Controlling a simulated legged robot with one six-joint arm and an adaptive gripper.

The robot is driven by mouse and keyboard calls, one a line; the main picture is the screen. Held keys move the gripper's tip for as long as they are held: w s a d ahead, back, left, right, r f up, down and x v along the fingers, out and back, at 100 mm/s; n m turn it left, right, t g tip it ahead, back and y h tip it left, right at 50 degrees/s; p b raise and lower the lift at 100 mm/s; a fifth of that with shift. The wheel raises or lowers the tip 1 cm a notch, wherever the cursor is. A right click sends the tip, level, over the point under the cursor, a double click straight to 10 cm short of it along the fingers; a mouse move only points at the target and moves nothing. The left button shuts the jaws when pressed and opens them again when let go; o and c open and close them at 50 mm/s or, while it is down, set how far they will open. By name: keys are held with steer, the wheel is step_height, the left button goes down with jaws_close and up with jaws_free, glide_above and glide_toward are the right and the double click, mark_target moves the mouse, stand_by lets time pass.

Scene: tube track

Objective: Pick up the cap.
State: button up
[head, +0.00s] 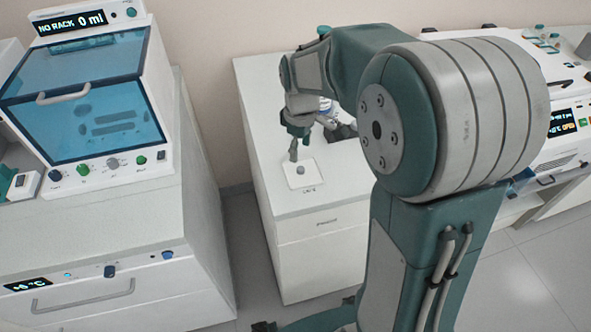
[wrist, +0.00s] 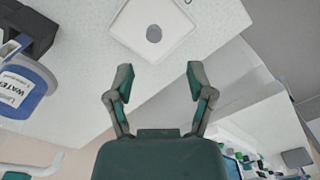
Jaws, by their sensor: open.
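The cap is a small grey round piece (head: 300,169) on a pale square plate (head: 311,180) on the white cabinet top. In the wrist view the cap (wrist: 154,33) lies ahead of my fingertips, roughly in line with the gap between them. My gripper (wrist: 160,78) is open with nothing between its fingers. In the head view my gripper (head: 297,143) hangs near the cap, just beyond it. The plate (wrist: 130,28) carries a printed label, too small to read in the head view. My fingers do not appear to touch the cap.
A bottle with a blue label reading WATER (wrist: 22,88) stands at the left in the wrist view, beside a dark block (wrist: 32,25). A machine with a blue window (head: 82,105) stands left of the cabinet.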

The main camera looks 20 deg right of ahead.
mark_target(300, 168)
steer(key=shift+d+f, duration=0.2)
steer(key=shift+f, duration=0.4)
steer(key=shift+d+f, duration=0.2)
steer(key=shift+f, duration=0.35)
steer(key=f, duration=0.3)
steer(key=a+f, duration=0.1)
steer(key=f, duration=0.1)
steer(key=shift+w, duration=0.35)
steer(key=shift+d+f, duration=0.1)
steer(key=shift+f, duration=0.1)
steer(key=shift+d, duration=0.25)
steer(key=c, duration=0.6)
steer(key=shift+a, duration=0.15)
steer(key=shift+c, duration=1.1)
steer(key=shift+r, duration=0.15)
